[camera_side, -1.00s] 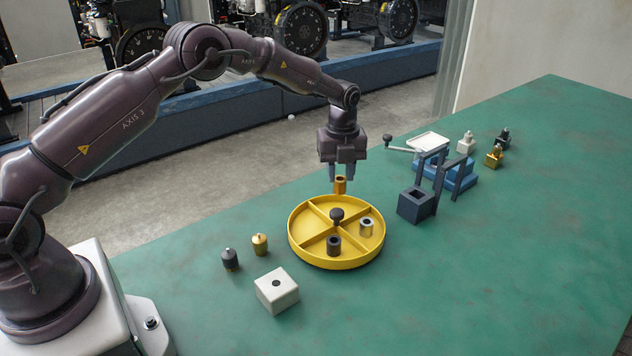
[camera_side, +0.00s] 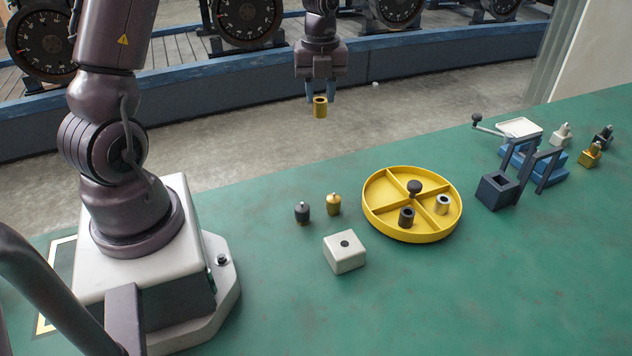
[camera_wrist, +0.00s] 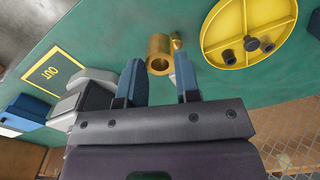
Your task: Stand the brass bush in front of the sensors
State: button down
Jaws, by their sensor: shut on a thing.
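My gripper (camera_side: 320,94) is shut on the brass bush (camera_side: 320,108), a short hollow cylinder held upright, high and clear of the table. In the wrist view the bush (camera_wrist: 158,56) shows its open bore between the two blue fingertips (camera_wrist: 158,80). Small knobbed pieces stand on the table: a black one (camera_side: 302,213) and a brass one (camera_side: 333,204) near my base, and a silver one (camera_side: 561,135), a black one (camera_side: 603,138) and a brass one (camera_side: 590,154) at the far right. I cannot tell which are the sensors.
A yellow round divided tray (camera_side: 372,216) with a centre knob holds a dark bush (camera_side: 406,218) and a silver bush (camera_side: 442,205). A white holed block (camera_side: 344,254), a dark blue open box (camera_side: 497,192) and a blue stand (camera_side: 548,172) stand nearby. An OUT-marked yellow frame (camera_wrist: 53,72) is beside my base.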

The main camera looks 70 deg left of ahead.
jog(key=s+d+f+m, duration=0.1)
jog(key=s+d+f, duration=0.15)
jog(key=s, duration=0.45)
jog(key=s+d+f+m, duration=0.1)
jog(key=s+d+f, duration=0.15)
jog(key=s, duration=0.35)
jog(key=w+a+f, duration=0.1)
jog(key=w+f, duration=0.2)
jog(key=w, duration=0.1)
jog(key=w+a+f, duration=0.2)
jog(key=w+f, duration=0.1)
jog(key=w, duration=0.1)
jog(key=w+a+f, duration=0.2)
jog(key=w+f, duration=0.1)
jog(key=shift+w, duration=0.4)
jog(key=shift+w+a+f, duration=0.15)
jog(key=shift+w+f, duration=0.05)
jog(key=shift+f, duration=1.65)
jog(key=c, duration=0.8)
grip_release()
jog(key=shift+f, duration=0.15)
